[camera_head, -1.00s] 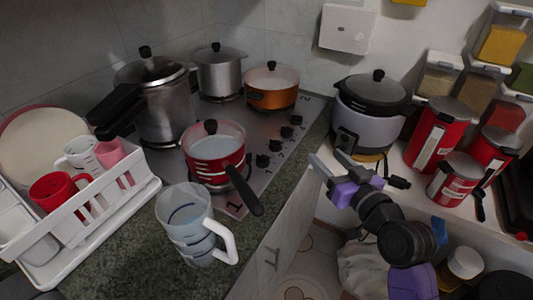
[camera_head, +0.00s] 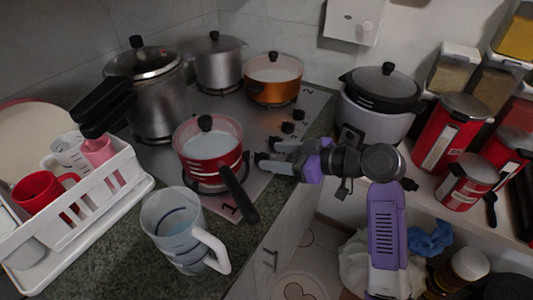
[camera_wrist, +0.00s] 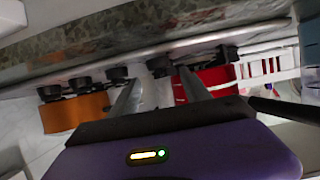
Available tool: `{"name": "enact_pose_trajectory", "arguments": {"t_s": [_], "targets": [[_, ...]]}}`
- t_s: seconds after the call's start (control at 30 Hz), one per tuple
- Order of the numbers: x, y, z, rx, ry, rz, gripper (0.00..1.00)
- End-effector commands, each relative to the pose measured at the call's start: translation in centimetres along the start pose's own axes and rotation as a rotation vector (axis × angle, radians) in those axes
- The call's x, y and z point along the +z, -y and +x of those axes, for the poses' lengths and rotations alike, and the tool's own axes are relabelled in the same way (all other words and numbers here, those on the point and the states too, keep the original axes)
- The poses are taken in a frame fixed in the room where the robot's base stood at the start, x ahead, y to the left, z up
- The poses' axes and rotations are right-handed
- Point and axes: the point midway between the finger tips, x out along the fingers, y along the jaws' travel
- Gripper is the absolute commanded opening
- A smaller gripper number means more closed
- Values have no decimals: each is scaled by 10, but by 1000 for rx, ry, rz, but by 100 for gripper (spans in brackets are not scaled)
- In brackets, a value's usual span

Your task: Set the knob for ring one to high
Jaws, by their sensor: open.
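A row of black knobs runs along the right edge of the steel hob (camera_head: 242,186). Two knobs at the far end, one of them here (camera_head: 298,114), stand clear in the head view. Another knob (camera_head: 261,156) is right by my fingertips. My gripper (camera_head: 272,156) is open and reaches left over the hob edge. In the wrist view, a knob (camera_wrist: 160,66) appears between the tips of my gripper (camera_wrist: 161,75); I cannot tell whether they touch it. A mark like "1" shows on the hob's near corner. Which knob belongs to ring one is not readable.
A red saucepan (camera_head: 208,155) with a black handle sticking out towards the hob edge is close left of my gripper. An orange pot (camera_head: 274,80), a pressure cooker (camera_head: 155,100) and a steel pot stand behind. A measuring jug (camera_head: 180,228) stands on the counter in front.

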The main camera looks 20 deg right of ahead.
Motion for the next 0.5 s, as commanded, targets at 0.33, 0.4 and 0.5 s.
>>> {"name": "enact_pose_trajectory", "arguments": {"t_s": [0.33,0.4,0.5], "targets": [[0,0,33,2,-1,-1,56],[0,0,34,2,-1,0,56],[0,0,34,2,-1,0,56]]}}
